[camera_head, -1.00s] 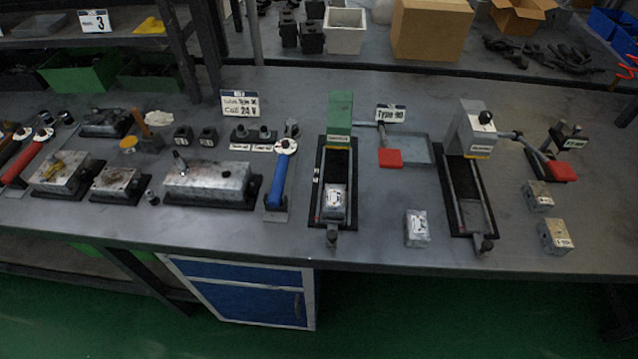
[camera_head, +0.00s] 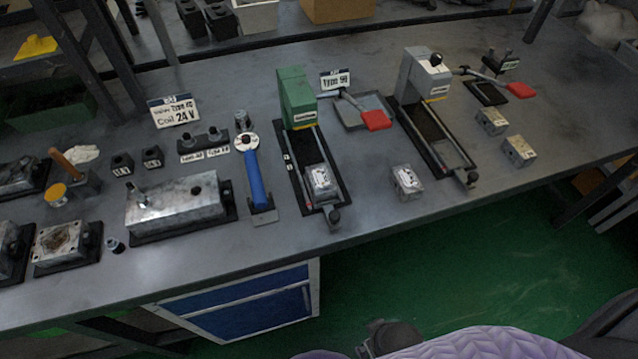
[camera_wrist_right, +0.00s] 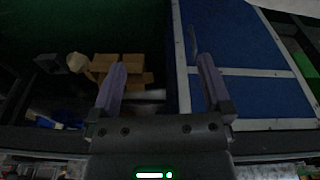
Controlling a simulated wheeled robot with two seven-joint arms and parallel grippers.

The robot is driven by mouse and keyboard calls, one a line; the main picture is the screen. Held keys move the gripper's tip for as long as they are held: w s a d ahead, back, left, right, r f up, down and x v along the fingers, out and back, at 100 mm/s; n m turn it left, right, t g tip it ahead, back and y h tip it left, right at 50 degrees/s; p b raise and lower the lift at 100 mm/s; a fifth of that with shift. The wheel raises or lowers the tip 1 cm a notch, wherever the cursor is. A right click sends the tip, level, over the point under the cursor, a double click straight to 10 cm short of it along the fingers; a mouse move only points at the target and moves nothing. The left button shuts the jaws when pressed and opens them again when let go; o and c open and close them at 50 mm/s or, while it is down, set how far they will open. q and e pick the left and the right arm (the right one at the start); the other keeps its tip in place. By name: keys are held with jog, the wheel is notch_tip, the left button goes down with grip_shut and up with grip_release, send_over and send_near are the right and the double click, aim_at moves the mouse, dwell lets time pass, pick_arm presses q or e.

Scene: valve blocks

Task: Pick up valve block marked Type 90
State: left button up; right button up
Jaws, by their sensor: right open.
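Several metal valve blocks show in the head view. One block (camera_head: 320,182) sits in the fixture with the green upright (camera_head: 296,98). Another block (camera_head: 407,181) stands alone on the bench to its right. Two more blocks, a rear one (camera_head: 491,121) and a front one (camera_head: 519,151), stand further right. The marks on the blocks are too small to read. My right gripper (camera_wrist_right: 160,61) is open and empty in the right wrist view, in front of a blue cabinet. My left gripper is not in view.
A second fixture with a grey upright (camera_head: 427,75) stands right of the lone block. A blue-handled tool (camera_head: 254,175) and a large metal block (camera_head: 178,203) lie left. The blue cabinet (camera_head: 240,305) is under the bench (camera_head: 385,225). The bench is clear at the far right.

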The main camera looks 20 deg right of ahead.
jog(key=w+r+t+b, duration=0.25)
jog(key=w+r, duration=0.35)
jog(key=r, duration=0.6)
jog(key=t+y, duration=0.3)
jog(key=t, duration=0.4)
send_near(321, 178)
jog(key=shift+t, duration=0.25)
jog(key=b+x, duration=0.3)
jog(key=x, duration=0.1)
jog(key=b+x, duration=0.3)
jog(key=x, duration=0.2)
jog(key=shift+s+f, duration=0.15)
jog(key=shift+f, duration=0.25)
jog(key=shift+r, duration=0.15)
grip_shut()
